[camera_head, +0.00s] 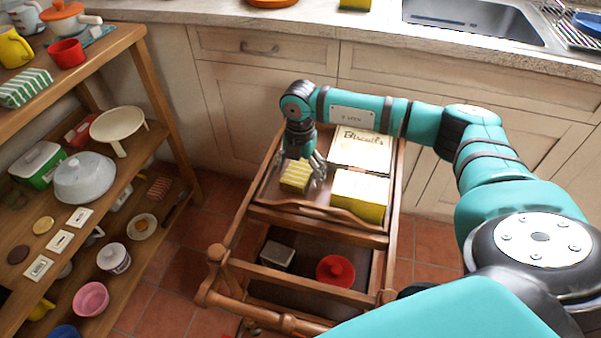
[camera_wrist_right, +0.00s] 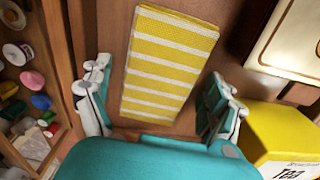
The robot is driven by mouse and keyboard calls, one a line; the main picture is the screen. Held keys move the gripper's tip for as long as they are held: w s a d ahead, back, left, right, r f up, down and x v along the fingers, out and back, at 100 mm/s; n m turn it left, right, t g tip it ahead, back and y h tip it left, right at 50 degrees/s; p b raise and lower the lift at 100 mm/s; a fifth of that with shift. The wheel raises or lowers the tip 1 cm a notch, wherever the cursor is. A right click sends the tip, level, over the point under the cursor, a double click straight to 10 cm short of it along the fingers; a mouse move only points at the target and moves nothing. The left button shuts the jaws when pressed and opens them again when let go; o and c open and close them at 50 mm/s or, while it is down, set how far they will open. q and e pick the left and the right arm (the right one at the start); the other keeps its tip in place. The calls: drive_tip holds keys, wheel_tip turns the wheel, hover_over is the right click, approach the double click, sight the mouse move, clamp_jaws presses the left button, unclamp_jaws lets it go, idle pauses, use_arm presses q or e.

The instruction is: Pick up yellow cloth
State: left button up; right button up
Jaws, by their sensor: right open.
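The yellow cloth (camera_head: 296,176), folded with white stripes, lies on the top tray of the wooden trolley (camera_head: 257,214), at its left side. In the right wrist view the cloth (camera_wrist_right: 170,65) lies between and a little ahead of the open fingers. My right gripper (camera_head: 303,172) points down over the cloth, open, with its fingers on either side of it; the same gripper (camera_wrist_right: 158,105) frames the cloth in the wrist view. I cannot tell whether the fingers touch the cloth. My left gripper is not in view.
On the trolley's top tray, a Biscuits tin (camera_head: 361,150) and a yellow tea box (camera_head: 359,195) stand right of the cloth. The lower shelf holds a red lidded pot (camera_head: 335,271). A loaded wooden shelf (camera_head: 150,150) stands at left; cabinets (camera_head: 240,115) stand behind.

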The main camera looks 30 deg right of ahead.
sight(300, 170)
drive_tip(key=c, duration=1.3)
drive_tip(key=shift+o, duration=0.2)
drive_tip(key=shift+r, duration=0.1)
drive_tip(key=shift+r, duration=0.3)
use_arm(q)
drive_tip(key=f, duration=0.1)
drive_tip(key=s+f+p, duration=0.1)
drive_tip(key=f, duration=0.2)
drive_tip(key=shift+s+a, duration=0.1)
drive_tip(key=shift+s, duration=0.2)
use_arm(e)
wheel_tip(300, 170, up, 9)
drive_tip(key=shift+r, duration=0.2)
